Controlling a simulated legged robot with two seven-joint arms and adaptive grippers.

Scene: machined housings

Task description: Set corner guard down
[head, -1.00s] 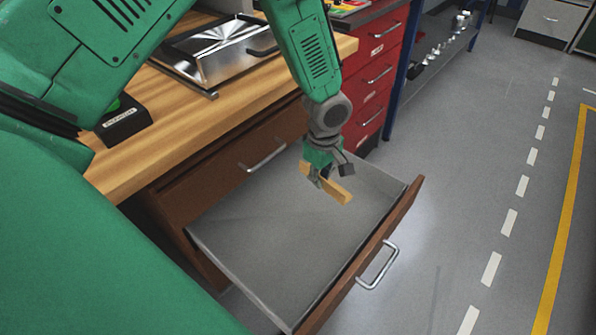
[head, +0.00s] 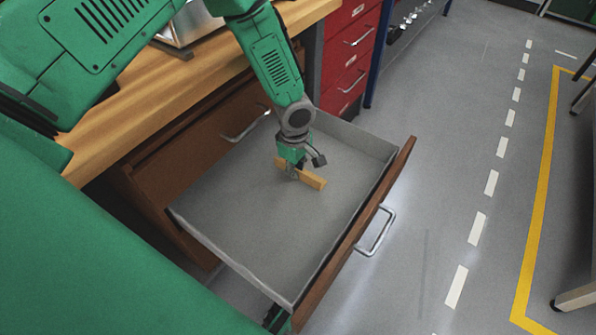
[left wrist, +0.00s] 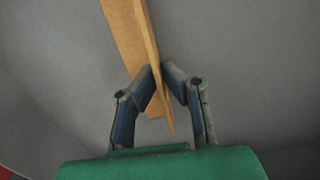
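The corner guard (head: 314,181) is a short tan, angled strip. It is inside the open grey drawer (head: 240,225), towards its far end. My left gripper (head: 291,173) points down into the drawer and holds the guard near one end. In the left wrist view, the guard (left wrist: 124,30) shows two long flanges meeting at an edge. The fingers of my left gripper (left wrist: 161,76) are closed on either side of one flange. The guard is low over the drawer floor; I cannot tell whether it touches.
The drawer's brown front with a metal handle (head: 376,232) stands pulled out over the grey floor. The wooden worktop (head: 150,120) lies to the left, and a red cabinet (head: 350,50) stands behind. Most of the drawer floor is bare.

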